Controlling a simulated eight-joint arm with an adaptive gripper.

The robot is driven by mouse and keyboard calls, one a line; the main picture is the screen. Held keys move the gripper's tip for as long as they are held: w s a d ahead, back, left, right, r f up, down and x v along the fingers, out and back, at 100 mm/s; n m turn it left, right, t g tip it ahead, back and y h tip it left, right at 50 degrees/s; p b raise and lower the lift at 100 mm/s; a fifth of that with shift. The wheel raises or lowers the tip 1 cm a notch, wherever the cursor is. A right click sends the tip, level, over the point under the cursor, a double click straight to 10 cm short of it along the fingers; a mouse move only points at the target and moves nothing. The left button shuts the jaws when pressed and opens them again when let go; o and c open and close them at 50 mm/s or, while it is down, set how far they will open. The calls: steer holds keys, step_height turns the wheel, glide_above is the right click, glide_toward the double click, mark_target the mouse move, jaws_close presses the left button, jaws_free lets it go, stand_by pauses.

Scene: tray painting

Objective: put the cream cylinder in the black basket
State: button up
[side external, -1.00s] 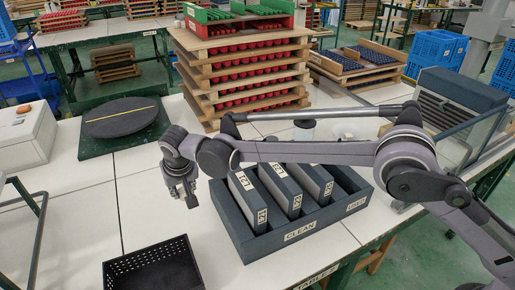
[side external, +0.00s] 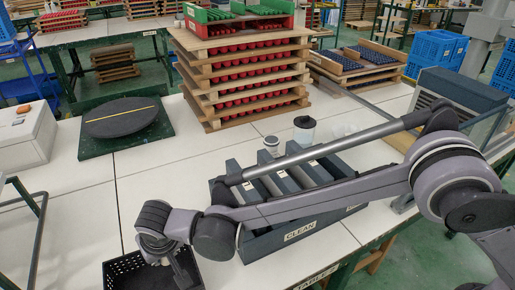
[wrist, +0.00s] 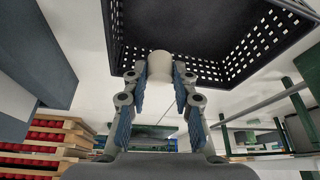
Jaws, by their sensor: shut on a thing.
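The black basket (side external: 118,274) with perforated walls sits at the bottom edge of the side view, partly cut off by the frame and partly hidden by my arm. My gripper (side external: 182,274) points down over its right part. In the wrist view the cream cylinder (wrist: 160,62) is between the fingertips of my gripper (wrist: 160,75), which is shut on it. The basket (wrist: 125,28) shows behind and around the cylinder there. I cannot tell how high the cylinder is relative to the rim. The cylinder is hidden in the side view.
A dark bin marked CLEAN (side external: 270,245) stands right of the basket, under my arm. Behind it are a lidded cup (side external: 304,130) and a small jar (side external: 271,143). A round turntable (side external: 120,117) and stacked wooden trays (side external: 240,75) stand farther back.

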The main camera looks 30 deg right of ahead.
steer(key=a+f, duration=0.1)
steer(key=s+a+f, duration=0.1)
steer(key=a, duration=0.1)
steer(key=a+f, duration=0.1)
steer(key=shift+s+a, duration=0.15)
steer(key=shift+s, duration=0.1)
steer(key=shift+f, duration=1.85)
steer(key=shift+f, duration=0.1)
steer(key=o, duration=0.9)
